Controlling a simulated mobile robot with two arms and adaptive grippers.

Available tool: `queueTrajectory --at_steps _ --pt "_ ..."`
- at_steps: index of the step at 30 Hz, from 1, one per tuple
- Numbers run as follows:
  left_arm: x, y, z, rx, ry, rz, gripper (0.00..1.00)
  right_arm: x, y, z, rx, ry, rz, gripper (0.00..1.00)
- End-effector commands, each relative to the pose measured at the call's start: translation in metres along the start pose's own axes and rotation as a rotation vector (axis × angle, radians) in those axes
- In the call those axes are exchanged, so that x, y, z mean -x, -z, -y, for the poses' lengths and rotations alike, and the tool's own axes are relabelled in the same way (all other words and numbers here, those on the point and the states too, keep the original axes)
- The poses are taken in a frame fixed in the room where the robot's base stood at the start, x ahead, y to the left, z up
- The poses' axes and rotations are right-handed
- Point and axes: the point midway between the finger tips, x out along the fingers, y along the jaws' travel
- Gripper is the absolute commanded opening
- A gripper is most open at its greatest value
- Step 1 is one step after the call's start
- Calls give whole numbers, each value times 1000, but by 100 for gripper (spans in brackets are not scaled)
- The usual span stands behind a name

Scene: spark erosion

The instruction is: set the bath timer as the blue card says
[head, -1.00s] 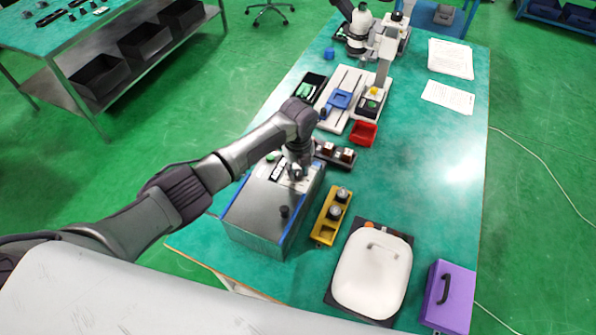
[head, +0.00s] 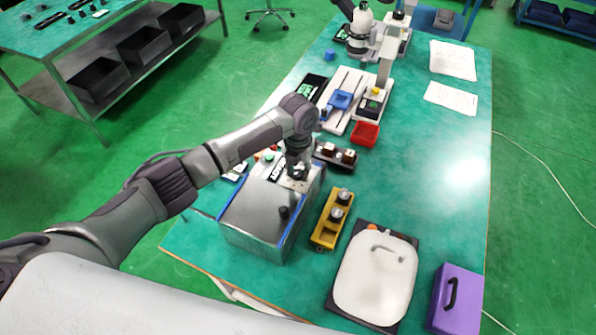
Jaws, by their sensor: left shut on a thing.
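The metal bath (head: 251,222) is a grey box with blue edging near the table's front left. A dark knob (head: 284,212) stands on its top. A small light panel (head: 296,185) with a black display strip (head: 278,172) is at its far side. My left gripper (head: 298,175) points down onto this panel and is shut on what looks like the timer knob, which the fingers hide. A white card (head: 236,172) shows partly behind my left forearm; its text is too small to read. I cannot pick out a blue card. My right gripper is not in view.
A yellow holder (head: 326,234) with metal pieces stands right of the bath, and a dark holder (head: 325,155) beyond it. A white-lidded tray (head: 375,277), purple case (head: 456,300) and red bin (head: 365,134) are nearby.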

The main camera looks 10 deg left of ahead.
Motion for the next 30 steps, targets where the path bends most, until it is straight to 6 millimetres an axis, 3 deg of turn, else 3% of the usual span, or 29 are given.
queueTrajectory --at_steps 20,21,25,30 --pt "0 0 0 -63 0 0 0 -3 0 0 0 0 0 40" --pt "0 0 0 -63 0 0 36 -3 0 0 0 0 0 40" --pt "0 0 0 -62 0 0 56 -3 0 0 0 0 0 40" --pt "0 0 0 -61 0 0 56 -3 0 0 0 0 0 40"
